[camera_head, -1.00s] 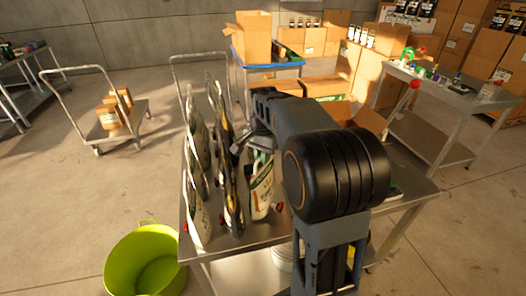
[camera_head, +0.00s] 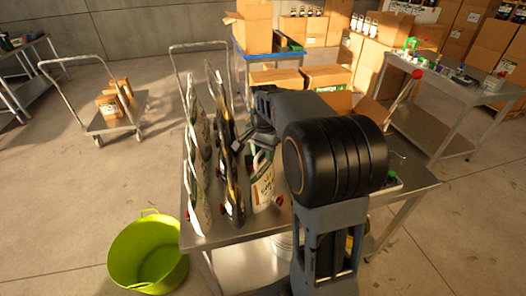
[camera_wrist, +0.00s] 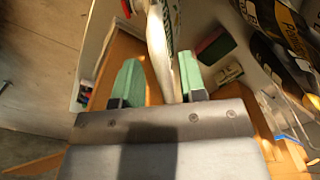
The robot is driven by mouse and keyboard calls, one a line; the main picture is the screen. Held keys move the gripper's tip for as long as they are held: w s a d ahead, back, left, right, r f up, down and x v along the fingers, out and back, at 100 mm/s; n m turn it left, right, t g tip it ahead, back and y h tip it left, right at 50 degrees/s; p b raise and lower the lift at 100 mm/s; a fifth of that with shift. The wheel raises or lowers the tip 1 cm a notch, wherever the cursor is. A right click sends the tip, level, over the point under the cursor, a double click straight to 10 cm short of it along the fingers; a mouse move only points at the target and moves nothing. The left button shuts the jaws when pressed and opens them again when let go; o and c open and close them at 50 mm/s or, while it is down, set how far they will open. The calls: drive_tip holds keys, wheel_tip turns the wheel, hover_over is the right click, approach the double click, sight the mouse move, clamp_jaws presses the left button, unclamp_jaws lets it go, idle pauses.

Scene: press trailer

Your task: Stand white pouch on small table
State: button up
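White pouches (camera_head: 197,172) stand in a row on the near steel table (camera_head: 262,224), next to a row of darker pouches (camera_head: 231,180). I cannot tell which table is the small one.
A green tub (camera_head: 148,256) is on the floor at left front. A cart with boxes (camera_head: 112,118) stands at left back. Another steel table (camera_head: 455,87) with small items is at right back. Cardboard boxes (camera_head: 325,75) stand behind the near table.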

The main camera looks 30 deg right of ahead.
wheel_tip(320, 180, up, 12)
drive_tip(key=s+a+f+n+t, duration=0.2)
drive_tip(key=s+a+f+n, duration=0.2)
drive_tip(key=s, duration=0.4)
drive_tip(key=s+a+f+n+t, duration=0.2)
drive_tip(key=s+a+f+n, duration=0.3)
drive_tip(key=s+f+n, duration=0.1)
drive_tip(key=shift+s+f+n+t, duration=0.15)
drive_tip(key=shift+s+n+t, duration=0.35)
drive_tip(key=shift+s, duration=0.65)
idle(0.3)
